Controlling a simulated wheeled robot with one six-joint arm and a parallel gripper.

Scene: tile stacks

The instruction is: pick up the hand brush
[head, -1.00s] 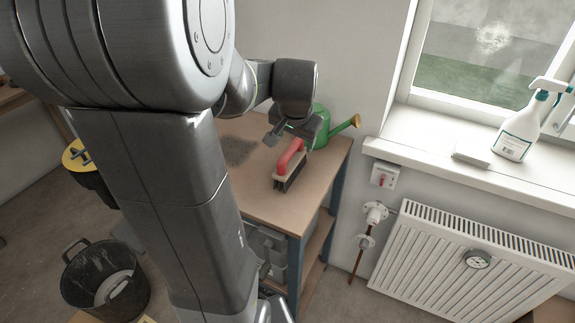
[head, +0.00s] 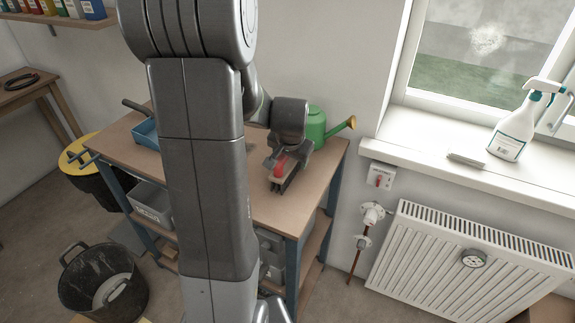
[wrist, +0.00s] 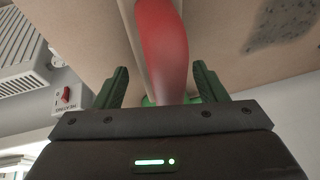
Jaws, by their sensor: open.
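The hand brush (head: 285,183) lies on the wooden workbench (head: 262,208), with a red handle and dark bristles along a pale block. My gripper (head: 281,160) is at the handle, near its far end. In the wrist view the red handle (wrist: 162,45) runs between the two open fingers of my gripper (wrist: 155,85). A gap shows on both sides of the handle. The brush's far end is partly hidden behind my gripper in the head view.
A green watering can (head: 316,125) stands just behind my gripper. A blue tray (head: 146,133) is on the bench's left part. A radiator (head: 470,250) and a windowsill with a spray bottle (head: 512,128) are at the right. A black bucket (head: 103,283) stands on the floor.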

